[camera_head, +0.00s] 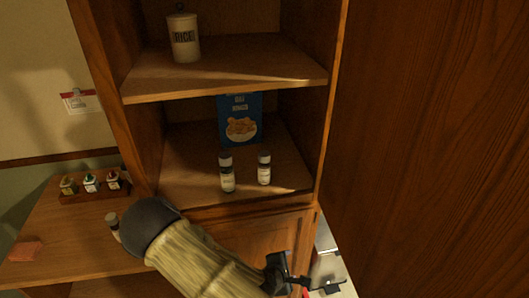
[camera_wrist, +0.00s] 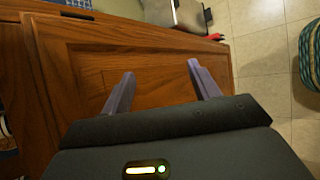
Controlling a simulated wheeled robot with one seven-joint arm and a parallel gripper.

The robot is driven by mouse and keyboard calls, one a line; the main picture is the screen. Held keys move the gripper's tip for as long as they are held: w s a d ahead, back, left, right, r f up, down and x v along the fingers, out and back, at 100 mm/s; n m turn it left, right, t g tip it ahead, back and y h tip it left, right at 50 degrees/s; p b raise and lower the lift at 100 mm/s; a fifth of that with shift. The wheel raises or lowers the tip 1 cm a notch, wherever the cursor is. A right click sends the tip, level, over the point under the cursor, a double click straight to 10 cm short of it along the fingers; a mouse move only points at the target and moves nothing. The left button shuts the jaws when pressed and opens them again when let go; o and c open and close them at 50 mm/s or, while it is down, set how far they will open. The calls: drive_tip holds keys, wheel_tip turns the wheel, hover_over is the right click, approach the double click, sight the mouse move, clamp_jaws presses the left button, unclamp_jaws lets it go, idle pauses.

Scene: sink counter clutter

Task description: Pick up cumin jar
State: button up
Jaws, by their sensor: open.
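Two small jars with dark lids and pale labels, a left jar (camera_head: 227,173) and a right jar (camera_head: 264,169), stand upright on the lower cabinet shelf. Another small jar (camera_head: 113,226) stands on the counter, partly hidden by my arm. Their labels are too small to read, so I cannot tell which one is cumin. My gripper (camera_wrist: 162,74) is open and empty, its two purple fingers apart in front of a wooden cabinet door. In the head view my gripper (camera_head: 288,272) is below and to the right of the shelf jars, apart from them.
A blue food box (camera_head: 240,119) stands behind the shelf jars. A rice canister (camera_head: 183,38) is on the upper shelf (camera_head: 230,78). A rack (camera_head: 97,194) of several spice jars and a reddish item (camera_head: 25,250) are on the left counter. A large wooden panel (camera_head: 430,150) fills the right.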

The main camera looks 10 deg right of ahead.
drive_tip(key=w+a+r+n+t+y+p, duration=0.1)
drive_tip(key=w+a+r+n+t+p, duration=0.1)
drive_tip(key=r+n+t+p, duration=0.3)
drive_tip(key=w+a+r+n+t+y+p, duration=0.2)
drive_tip(key=r+n+t+p, duration=0.4)
drive_tip(key=r+n, duration=0.7)
wheel_tip(320, 180, up, 4)
drive_tip(key=shift+w+a+f+y+p, duration=0.1)
drive_tip(key=shift+w+a+y+p, duration=0.2)
drive_tip(key=shift+w+a+p, duration=0.45)
drive_tip(key=shift+w+a+b, duration=0.1)
drive_tip(key=shift+w+b, duration=0.15)
drive_tip(key=shift+b, duration=0.05)
drive_tip(key=w+b, duration=0.6)
drive_tip(key=shift+f, duration=0.25)
drive_tip(key=b, duration=0.2)
drive_tip(key=shift+w+d+b, duration=0.2)
drive_tip(key=shift+w+b, duration=0.05)
drive_tip(key=shift+b, duration=0.15)
drive_tip(key=shift+b, duration=0.45)
